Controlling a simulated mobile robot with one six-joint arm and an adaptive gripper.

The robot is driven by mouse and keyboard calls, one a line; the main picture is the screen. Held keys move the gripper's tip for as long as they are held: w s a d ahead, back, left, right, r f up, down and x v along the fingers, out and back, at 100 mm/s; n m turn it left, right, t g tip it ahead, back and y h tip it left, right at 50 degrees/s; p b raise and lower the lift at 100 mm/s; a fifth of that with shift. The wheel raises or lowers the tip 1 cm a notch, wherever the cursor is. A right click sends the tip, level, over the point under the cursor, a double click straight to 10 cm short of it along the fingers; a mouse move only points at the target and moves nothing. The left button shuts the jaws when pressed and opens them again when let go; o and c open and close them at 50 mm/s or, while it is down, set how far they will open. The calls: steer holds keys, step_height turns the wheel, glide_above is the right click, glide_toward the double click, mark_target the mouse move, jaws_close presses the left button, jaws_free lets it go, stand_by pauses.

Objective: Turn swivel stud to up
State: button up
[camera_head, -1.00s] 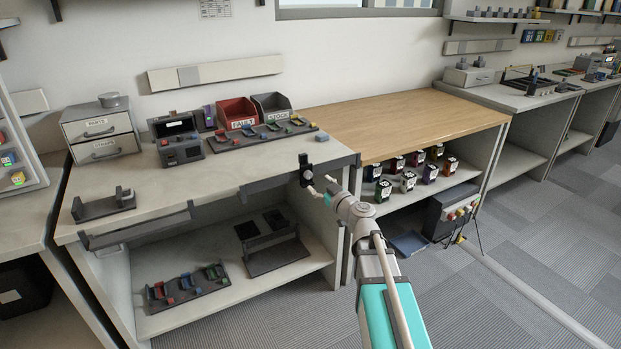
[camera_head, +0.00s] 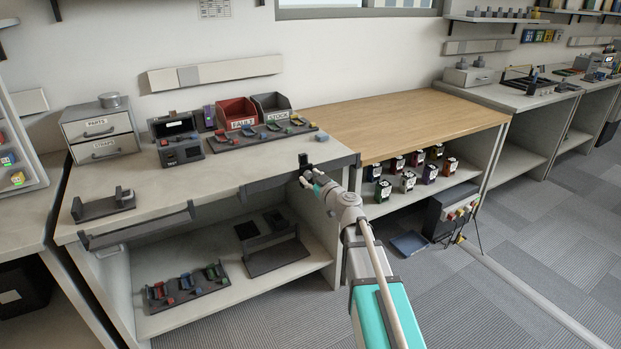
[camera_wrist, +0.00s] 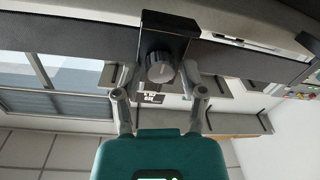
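The swivel stud (camera_wrist: 160,67) is a dark, round, ridged knob on a black block (camera_wrist: 168,25) in the wrist view. In the head view the block's dark upright (camera_head: 303,160) stands at the front right edge of the left bench, and the stud is largely hidden by my gripper (camera_head: 311,179). In the wrist view my gripper (camera_wrist: 158,80) is open, with one finger on each side of the stud. Gaps seem to show between the fingers and the knob; contact is not clear. The way the stud is turned is hard to read.
A dark rail (camera_head: 270,183) runs along the bench front beside the block. A dark cradle (camera_head: 104,205), a drawer unit (camera_head: 101,130) and red and grey bins stand on the bench. A wooden-topped bench (camera_head: 405,120) adjoins it on the right.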

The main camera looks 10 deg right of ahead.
jaws_close()
